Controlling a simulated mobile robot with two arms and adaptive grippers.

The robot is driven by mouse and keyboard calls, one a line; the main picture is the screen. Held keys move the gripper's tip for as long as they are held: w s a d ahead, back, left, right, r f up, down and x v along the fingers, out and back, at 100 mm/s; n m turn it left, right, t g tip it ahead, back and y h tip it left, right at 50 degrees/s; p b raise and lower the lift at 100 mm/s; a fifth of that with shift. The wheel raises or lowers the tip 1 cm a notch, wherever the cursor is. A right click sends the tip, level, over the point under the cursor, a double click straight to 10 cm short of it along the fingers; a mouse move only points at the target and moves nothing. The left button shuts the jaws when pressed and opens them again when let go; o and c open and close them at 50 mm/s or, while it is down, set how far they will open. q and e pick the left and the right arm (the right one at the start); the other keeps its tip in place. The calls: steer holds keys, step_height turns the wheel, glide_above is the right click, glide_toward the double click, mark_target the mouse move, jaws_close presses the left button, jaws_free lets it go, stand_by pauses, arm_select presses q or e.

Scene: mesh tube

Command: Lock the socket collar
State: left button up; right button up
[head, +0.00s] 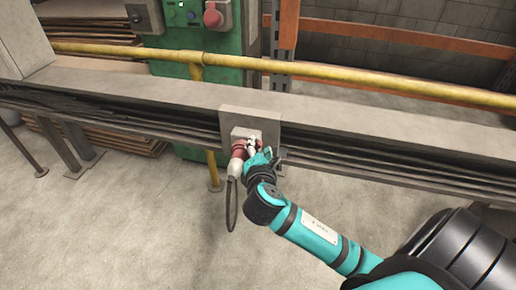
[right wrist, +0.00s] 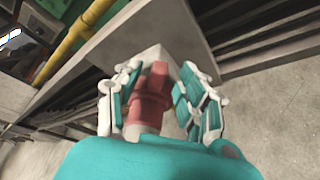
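A red socket (head: 239,149) with a collar sits on a pale box on a grey plate (head: 268,118) fixed to the long beam. A pale plug (head: 235,168) is in it, and a dark cable (head: 232,205) hangs down in a loop. My right gripper (head: 258,156) is at the socket's right side. In the right wrist view the red collar (right wrist: 150,104) lies between the fingers of my right gripper (right wrist: 160,85). The fingers stand spread on both sides, and I see no clear grip. Whether a finger touches the collar cannot be told. My left gripper is not in view.
The grey beam (head: 380,140) runs across the view, with a yellow rail (head: 350,85) behind it. A green machine cabinet (head: 222,85) stands behind at the left, with stacked boards (head: 110,137) nearby. The concrete floor (head: 120,235) in front is clear.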

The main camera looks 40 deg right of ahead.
steer(key=v, duration=1.2)
steer(key=shift+f, duration=0.1)
